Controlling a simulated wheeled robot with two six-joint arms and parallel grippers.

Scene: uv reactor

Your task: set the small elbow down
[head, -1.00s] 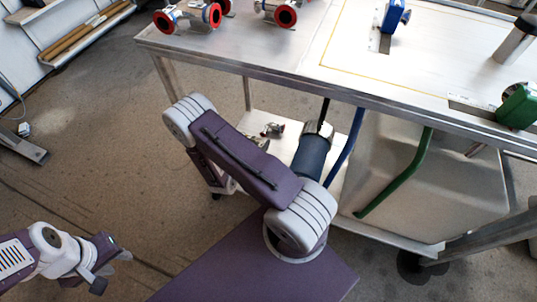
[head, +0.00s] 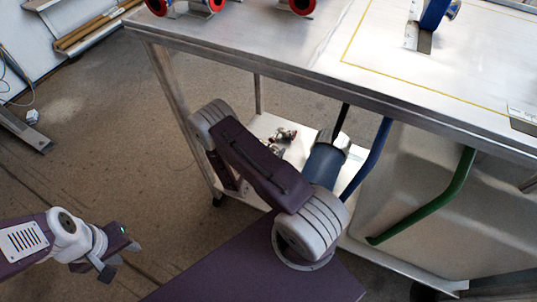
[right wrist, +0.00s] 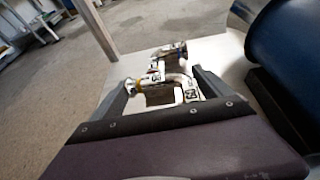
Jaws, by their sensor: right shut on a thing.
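A small shiny metal elbow (right wrist: 178,77) is between the fingers of my right gripper (right wrist: 162,95) in the right wrist view, and the gripper is shut on it. Just beyond it is another metal fitting (right wrist: 168,50), over the white lower shelf (right wrist: 212,50). I cannot tell whether the elbow touches the shelf. In the head view my right arm hides its gripper, and small fittings (head: 284,135) show on the lower shelf beside the arm. My left gripper (head: 120,261) is at the lower left, away from the bench, its fingers apart and empty.
The metal bench top (head: 300,45) is above the shelf, with a bench leg (head: 178,110) at the left. A dark blue cylinder (right wrist: 285,50) is close on the right of my right gripper. Blue (head: 371,155) and green (head: 430,205) hoses hang by a pale tank (head: 415,165).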

